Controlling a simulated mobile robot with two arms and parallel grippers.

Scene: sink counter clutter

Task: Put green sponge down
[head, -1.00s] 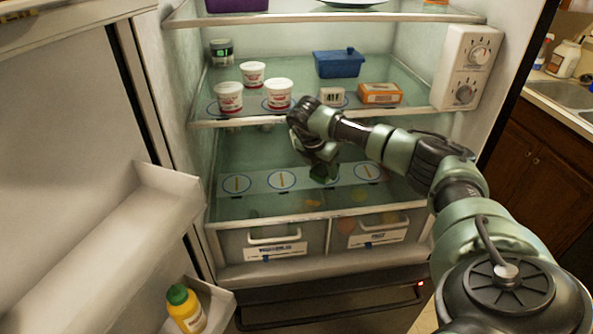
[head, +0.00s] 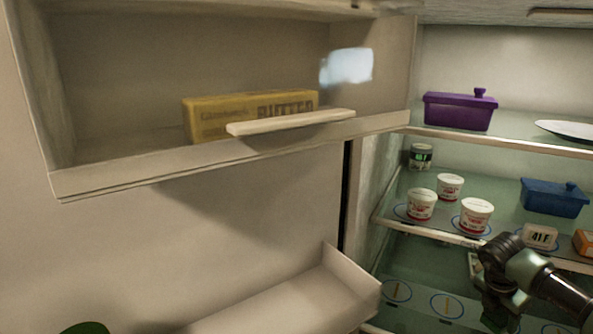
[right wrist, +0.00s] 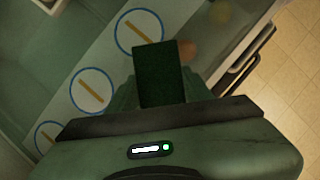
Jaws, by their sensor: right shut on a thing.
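The green sponge (right wrist: 160,72) shows in the right wrist view as a dark green block between the fingers of my right gripper (right wrist: 158,95). The gripper is shut on it, above or at a fridge shelf marked with blue circles (right wrist: 138,32). I cannot tell whether the sponge touches the shelf. In the head view my right gripper (head: 500,312) is low at the right, inside the fridge, below the shelf with the white cups. The sponge is hard to make out there. My left gripper does not show.
The open door at left holds a yellow butter box (head: 250,117) behind a bar. Fridge shelves hold white cups (head: 421,204), a blue container (head: 554,197), a purple container (head: 460,110) and an orange box (head: 584,243). A dark green rounded thing (head: 85,328) shows at bottom left.

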